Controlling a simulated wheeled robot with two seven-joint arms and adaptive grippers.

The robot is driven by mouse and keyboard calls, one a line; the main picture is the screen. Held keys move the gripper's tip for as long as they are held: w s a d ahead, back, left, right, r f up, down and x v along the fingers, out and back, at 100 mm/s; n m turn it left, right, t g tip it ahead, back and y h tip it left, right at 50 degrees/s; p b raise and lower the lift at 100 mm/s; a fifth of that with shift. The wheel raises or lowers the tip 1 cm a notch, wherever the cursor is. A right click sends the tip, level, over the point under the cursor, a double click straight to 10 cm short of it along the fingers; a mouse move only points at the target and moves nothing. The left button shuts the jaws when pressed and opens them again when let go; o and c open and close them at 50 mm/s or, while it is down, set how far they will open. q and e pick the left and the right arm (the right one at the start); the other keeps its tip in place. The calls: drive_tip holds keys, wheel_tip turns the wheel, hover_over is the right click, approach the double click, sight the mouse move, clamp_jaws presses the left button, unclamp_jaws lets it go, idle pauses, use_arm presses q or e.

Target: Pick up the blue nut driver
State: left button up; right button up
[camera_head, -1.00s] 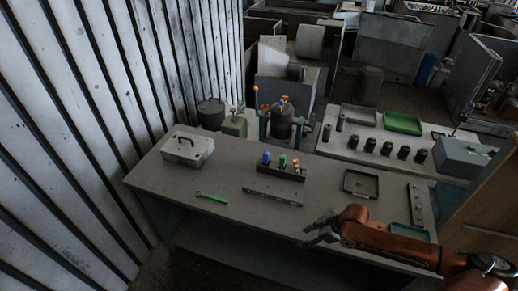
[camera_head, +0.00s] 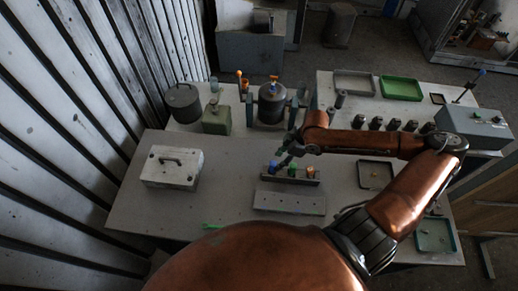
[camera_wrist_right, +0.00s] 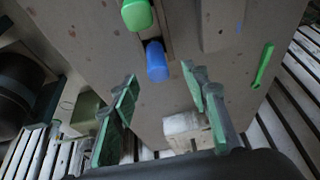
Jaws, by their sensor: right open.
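The blue nut driver (camera_head: 272,167) stands in a dark rack (camera_head: 305,181) on the grey table, at the rack's left end. A green-handled driver (camera_head: 292,169) and an orange-handled one (camera_head: 310,172) stand beside it. My right gripper (camera_head: 283,152) is just above and behind the blue handle, partly lost against the dark background. In the right wrist view the blue handle (camera_wrist_right: 157,62) shows between and beyond the spread fingers (camera_wrist_right: 160,83), with the green handle (camera_wrist_right: 136,14) just above it. The fingers are open and empty, apart from the handle. My left gripper is out of view.
A grey perforated bar (camera_head: 290,203) lies in front of the rack. A white box (camera_head: 172,167) stands at left. A green wrench (camera_head: 213,226) is partly hidden by my copper arm. A black tray (camera_head: 375,175) lies at right. The table between box and rack is clear.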

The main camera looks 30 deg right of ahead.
sight(273, 167)
drive_tip(key=shift+w+a+f, duration=0.1)
drive_tip(key=shift+w, duration=0.25)
drive_tip(key=shift+w+a+f, duration=0.15)
drive_tip(key=shift+f, duration=0.1)
drive_tip(key=shift+s+a+f, duration=0.25)
drive_tip(key=shift+s+f, duration=0.45)
drive_tip(key=shift+s, duration=0.2)
drive_tip(key=w+f, duration=0.2)
drive_tip(key=f, duration=0.1)
drive_tip(key=w+f, duration=0.1)
drive_tip(key=f, duration=0.1)
drive_tip(key=shift+w+a+p, duration=0.35)
drive_tip(key=shift+s, duration=0.2)
drive_tip(key=shift+s+r, duration=0.2)
drive_tip(key=shift+s, duration=0.4)
drive_tip(key=shift+w, duration=0.1)
drive_tip(key=shift+c, duration=0.6)
drive_tip(key=shift+w+f, duration=0.15)
drive_tip(key=shift+w, duration=0.1)
drive_tip(key=shift+c, duration=0.8)
drive_tip(key=shift+w, duration=0.1)
drive_tip(key=shift+c, duration=0.8)
drive_tip(key=shift+s, duration=0.25)
drive_tip(key=c, duration=0.3)
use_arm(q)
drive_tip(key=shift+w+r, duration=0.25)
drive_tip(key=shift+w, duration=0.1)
use_arm(e)
drive_tip(key=shift+w, duration=0.1)
clamp_jaws()
